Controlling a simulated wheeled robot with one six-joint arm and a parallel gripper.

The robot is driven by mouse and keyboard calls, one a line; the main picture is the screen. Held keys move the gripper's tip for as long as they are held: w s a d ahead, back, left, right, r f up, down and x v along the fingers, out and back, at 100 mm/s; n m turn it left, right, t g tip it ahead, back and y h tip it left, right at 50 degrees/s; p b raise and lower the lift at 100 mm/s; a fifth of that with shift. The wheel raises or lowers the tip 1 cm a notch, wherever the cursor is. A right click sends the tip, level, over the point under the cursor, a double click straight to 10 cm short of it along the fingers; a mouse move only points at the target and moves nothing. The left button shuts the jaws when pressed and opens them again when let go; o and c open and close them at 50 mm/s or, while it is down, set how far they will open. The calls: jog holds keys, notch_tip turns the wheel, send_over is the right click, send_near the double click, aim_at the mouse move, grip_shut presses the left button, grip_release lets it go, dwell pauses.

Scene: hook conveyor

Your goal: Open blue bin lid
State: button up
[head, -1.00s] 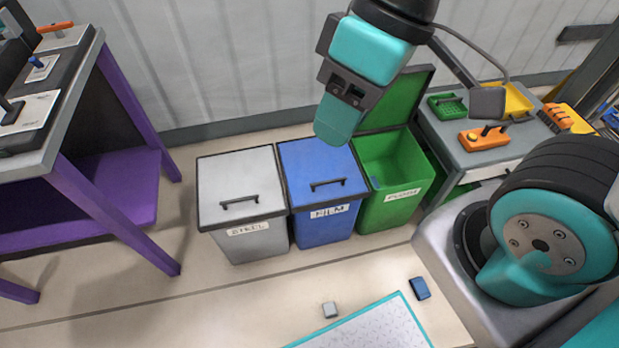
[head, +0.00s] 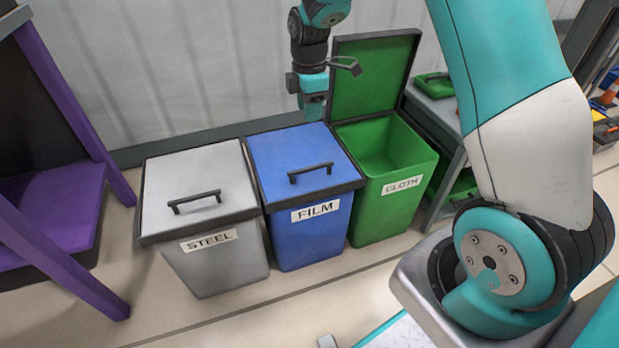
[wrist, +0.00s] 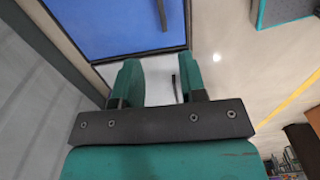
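The blue bin (head: 316,228), labelled FILM, stands between a grey and a green bin. Its blue lid (head: 285,150) is shut, with a black bar handle (head: 310,172) near the front edge. My gripper (head: 312,117) is above the back part of the blue lid, behind the handle, and holds nothing. In the wrist view my gripper's (wrist: 159,80) teal fingers are spread apart. The blue lid (wrist: 110,25) and part of its handle (wrist: 162,14) show beyond them. Whether the fingertips touch the lid cannot be told.
The grey STEEL bin (head: 212,262) on the left has its lid shut. The green CLOTH bin (head: 385,215) on the right is open, its lid (head: 372,75) standing up beside my gripper. A purple-framed table (head: 70,215) is at left. The floor in front is mostly clear.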

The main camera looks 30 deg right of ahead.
aim_at(310, 167)
notch_tip(310, 167, down, 18)
jog(key=b, duration=0.5)
jog(key=shift+d+r, duration=0.1)
jog(key=shift+r, duration=0.1)
grip_shut()
